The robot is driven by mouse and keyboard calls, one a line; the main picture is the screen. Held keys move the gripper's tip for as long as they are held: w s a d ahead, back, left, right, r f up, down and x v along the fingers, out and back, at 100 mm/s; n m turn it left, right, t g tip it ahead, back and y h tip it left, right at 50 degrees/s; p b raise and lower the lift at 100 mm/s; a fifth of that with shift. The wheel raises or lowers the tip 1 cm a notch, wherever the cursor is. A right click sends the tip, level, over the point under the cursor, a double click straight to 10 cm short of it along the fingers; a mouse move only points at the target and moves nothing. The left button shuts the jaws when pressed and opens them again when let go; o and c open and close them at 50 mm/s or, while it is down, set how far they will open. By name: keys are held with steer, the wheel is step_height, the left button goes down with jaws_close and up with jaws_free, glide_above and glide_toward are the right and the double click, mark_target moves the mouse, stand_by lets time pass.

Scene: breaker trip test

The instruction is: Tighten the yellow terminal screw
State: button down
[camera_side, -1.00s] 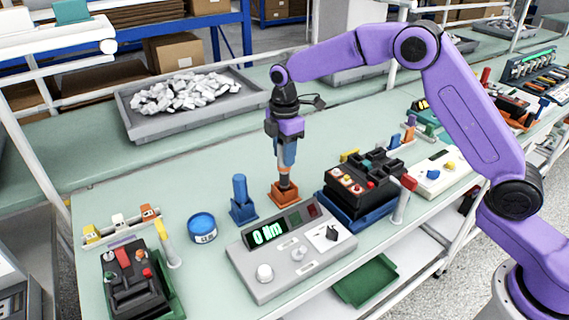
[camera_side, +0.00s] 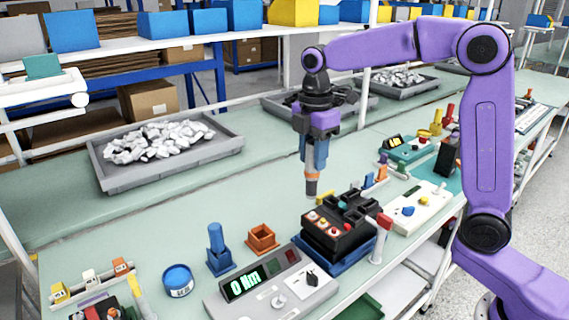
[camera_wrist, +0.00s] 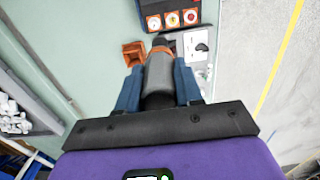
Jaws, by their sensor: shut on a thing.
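My gripper (camera_side: 314,160) is shut on a grey tool with an orange band (camera_side: 311,181), held upright with its tip down. The tool also shows between the blue fingers in the wrist view (camera_wrist: 159,75). The tip is in the air near the black breaker block (camera_side: 340,228) and touches nothing that I can make out. The block sits on a blue base and carries small round red, pale and yellowish terminal screws (camera_side: 322,224) along its front left edge; they also show in the wrist view (camera_wrist: 172,19). Which one is the yellow screw is too small to tell surely.
An empty orange holder (camera_side: 262,238) and a blue holder with a blue tool (camera_side: 217,248) stand left of the block. A grey meter (camera_side: 270,290) is in front, with a red-topped post (camera_side: 380,238) at right.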

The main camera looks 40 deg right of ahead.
steer(key=shift+s+d+r, duration=0.25)
steer(key=shift+s+d, duration=0.2)
steer(key=shift+s, duration=0.3)
steer(key=shift+s+d+r, duration=0.25)
steer(key=shift+s+d, duration=0.15)
steer(key=shift+s, duration=0.3)
steer(key=shift+f, duration=0.1)
step_height(320, 180, down, 6)
steer(key=shift+f, duration=0.2)
steer(key=shift+f, duration=0.8)
stand_by(2.6)
steer(key=shift+r, duration=0.15)
stand_by(0.7)
steer(key=shift+r, duration=2.9)
